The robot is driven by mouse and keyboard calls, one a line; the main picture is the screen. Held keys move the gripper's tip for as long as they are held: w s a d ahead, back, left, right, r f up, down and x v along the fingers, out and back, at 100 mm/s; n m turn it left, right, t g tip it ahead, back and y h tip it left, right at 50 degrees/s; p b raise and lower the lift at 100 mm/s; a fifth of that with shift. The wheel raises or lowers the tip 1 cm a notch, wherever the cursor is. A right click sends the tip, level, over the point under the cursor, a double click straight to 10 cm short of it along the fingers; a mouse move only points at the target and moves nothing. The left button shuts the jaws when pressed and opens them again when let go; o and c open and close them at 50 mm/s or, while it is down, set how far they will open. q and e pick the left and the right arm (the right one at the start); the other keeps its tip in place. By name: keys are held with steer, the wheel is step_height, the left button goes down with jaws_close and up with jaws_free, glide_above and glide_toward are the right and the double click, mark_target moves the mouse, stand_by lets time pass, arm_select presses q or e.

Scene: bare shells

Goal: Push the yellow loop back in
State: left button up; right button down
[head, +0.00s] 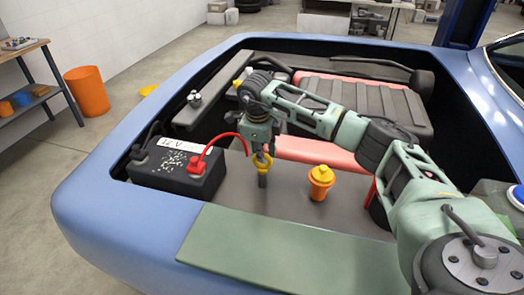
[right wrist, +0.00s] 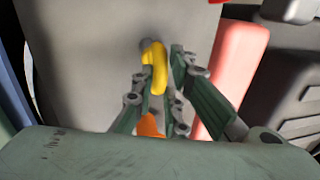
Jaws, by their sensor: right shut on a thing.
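The yellow loop (head: 262,162) is at the top of a short dark upright tube (head: 263,181) in the engine bay. My right gripper (head: 261,147) points down from above and is shut on the loop. In the right wrist view the yellow loop (right wrist: 155,67) is between the fingers of the gripper (right wrist: 165,75), with a grey tube end beside it. The gripper partly hides the loop, and I cannot tell how far the loop's stem is in the tube. My left gripper is not in view.
A black battery (head: 175,172) with a red terminal and red cable stands to the left. A ribbed engine cover (head: 365,100) lies behind. A green mat (head: 285,250) covers the blue car's front edge.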

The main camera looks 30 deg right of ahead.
steer(key=shift+s+a+f, duration=0.1)
steer(key=shift+s+f, duration=0.05)
steer(key=shift+f, duration=0.05)
steer(key=c, duration=1.7)
jaws_free()
steer(key=r, duration=0.4)
steer(key=a+r, duration=0.1)
steer(key=r, duration=0.3)
steer(key=s+r, duration=0.1)
steer(key=r, duration=0.3)
steer(key=shift+s+a, duration=0.1)
steer(key=shift+a, duration=0.25)
steer(key=shift+f, duration=0.15)
